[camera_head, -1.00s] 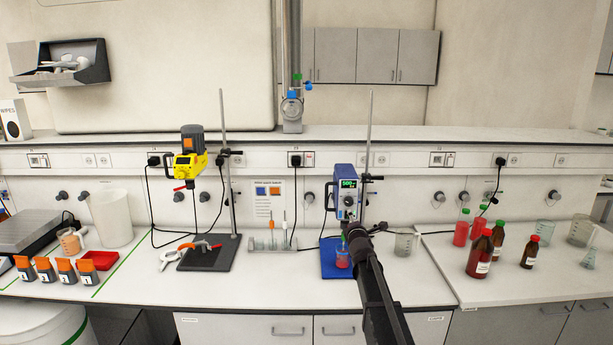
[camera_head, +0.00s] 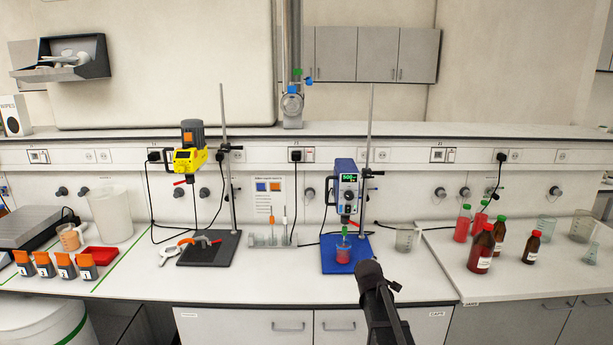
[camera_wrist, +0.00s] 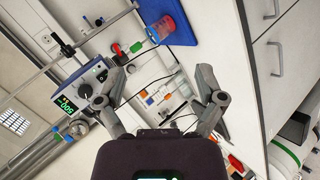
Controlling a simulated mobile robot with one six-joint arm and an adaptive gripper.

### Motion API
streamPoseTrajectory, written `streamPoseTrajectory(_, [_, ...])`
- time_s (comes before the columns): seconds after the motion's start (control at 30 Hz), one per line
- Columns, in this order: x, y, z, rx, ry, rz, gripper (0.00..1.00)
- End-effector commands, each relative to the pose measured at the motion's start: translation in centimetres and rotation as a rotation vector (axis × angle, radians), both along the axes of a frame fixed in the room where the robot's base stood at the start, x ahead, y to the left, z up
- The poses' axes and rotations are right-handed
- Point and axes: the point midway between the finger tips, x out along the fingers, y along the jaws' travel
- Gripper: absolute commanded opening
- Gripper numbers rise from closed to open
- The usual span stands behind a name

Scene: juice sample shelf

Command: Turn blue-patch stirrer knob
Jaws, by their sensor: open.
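The blue stirrer (camera_head: 346,186) hangs on a rod stand over a blue base (camera_head: 338,264), with a green-lit display reading about 500. Its dark knob (camera_head: 348,195) is on the front face below the display. In the wrist view, the stirrer head (camera_wrist: 76,88) is at the left and the knob (camera_wrist: 86,91) faces the camera side. A beaker of red liquid (camera_head: 342,256) stands under it and also shows in the wrist view (camera_wrist: 165,27). My gripper (camera_wrist: 160,74) is open and empty, its fingers apart from the knob. In the head view its end is low in front of the blue base.
A yellow stirrer (camera_head: 188,160) with an orange patch stands left on a dark base. An empty beaker (camera_head: 405,238) stands right of the blue base. Brown bottles (camera_head: 481,248) are farther right.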

Motion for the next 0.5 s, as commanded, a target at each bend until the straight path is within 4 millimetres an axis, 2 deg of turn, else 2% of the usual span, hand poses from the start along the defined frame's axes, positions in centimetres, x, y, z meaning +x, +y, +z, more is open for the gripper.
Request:
streamPoseTrajectory(0.03, [-2.5, -0.1, -1.5, 0.062, 0.047, -0.051, 0.88])
streamPoseTrajectory(0.2, [-8.9, 0.1, -5.2, 0.269, 0.208, -0.241, 0.88])
streamPoseTrajectory(0.5, [-21.4, 1.7, -10.2, 0.549, 0.504, -0.606, 0.88])
